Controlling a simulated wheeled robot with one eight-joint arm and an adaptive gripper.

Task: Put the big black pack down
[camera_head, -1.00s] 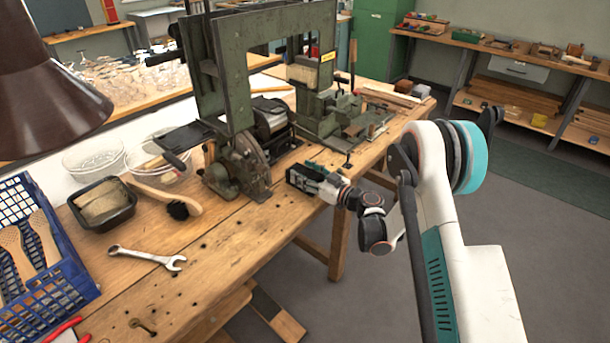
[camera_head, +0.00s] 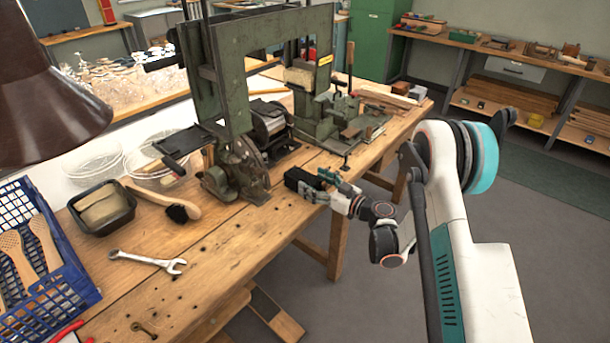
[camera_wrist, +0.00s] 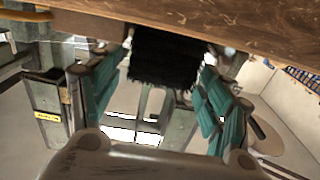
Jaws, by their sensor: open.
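The big black pack (camera_head: 298,178) is a dark bristly block at the front edge of the wooden bench, just right of the green machine's base. It appears to rest on the bench top. In the wrist view the pack (camera_wrist: 165,58) shows its ragged bristle side between my teal-padded fingers, with gaps on both sides. My gripper (camera_head: 318,185) is open around the near end of the pack. It also shows in the wrist view (camera_wrist: 160,85). The pack's underside is hidden.
The green tufting machine (camera_head: 232,85) stands close behind and left of the pack. A brush (camera_head: 165,200), a black tray (camera_head: 103,207), a wrench (camera_head: 148,261) and a blue crate (camera_head: 75,275) lie farther left. The bench (camera_head: 235,240) is clear in front of the machine.

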